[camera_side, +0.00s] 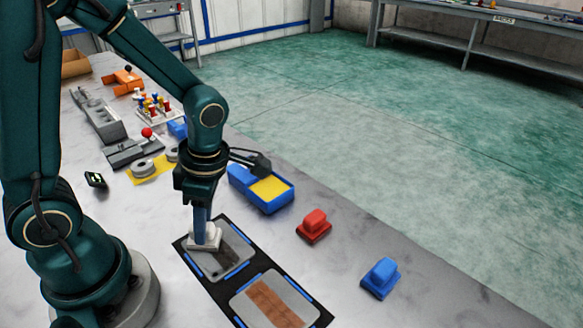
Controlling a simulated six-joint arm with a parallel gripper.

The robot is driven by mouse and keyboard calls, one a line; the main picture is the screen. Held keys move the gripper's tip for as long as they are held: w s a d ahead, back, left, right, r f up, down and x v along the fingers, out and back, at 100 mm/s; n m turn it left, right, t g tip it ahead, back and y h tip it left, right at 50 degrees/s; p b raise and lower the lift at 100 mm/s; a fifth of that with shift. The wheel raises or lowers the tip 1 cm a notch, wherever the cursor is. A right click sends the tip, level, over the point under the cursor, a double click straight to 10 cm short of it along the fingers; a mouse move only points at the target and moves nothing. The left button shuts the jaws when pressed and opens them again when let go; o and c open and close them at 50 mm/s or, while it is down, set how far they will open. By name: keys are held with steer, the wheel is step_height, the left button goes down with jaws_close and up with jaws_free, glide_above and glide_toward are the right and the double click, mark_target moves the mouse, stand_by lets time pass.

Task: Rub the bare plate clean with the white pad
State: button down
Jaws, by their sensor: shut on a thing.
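My gripper (202,226) points straight down and is shut on the white pad (204,240). The pad is low over the upper-left part of a grey plate (215,268) and seems to rest on it; I cannot tell for certain that they touch. This plate has a dark, smeared patch (236,250) to the right of the pad. A second grey plate (243,300) lies nearer the camera, with a wide brown strip (274,302) across it. Both plates lie in a black mat (257,262) with blue edge marks. The pad hides part of the first plate.
A blue tray with a yellow sponge-like top (270,188) stands behind the mat. A red handled block (314,226) and a blue one (381,278) stand to the right. Grey rings on a yellow sheet (150,168) and other parts fill the far left. The table between is clear.

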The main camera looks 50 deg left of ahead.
steer(key=shift+a, duration=2.05)
steer(key=shift+d, duration=1.9)
steer(key=shift+d+f, duration=0.15)
steer(key=shift+d, duration=4)
steer(key=shift+d+r, duration=0.2)
steer(key=shift+r, duration=1)
step_height(320, 180, up, 6)
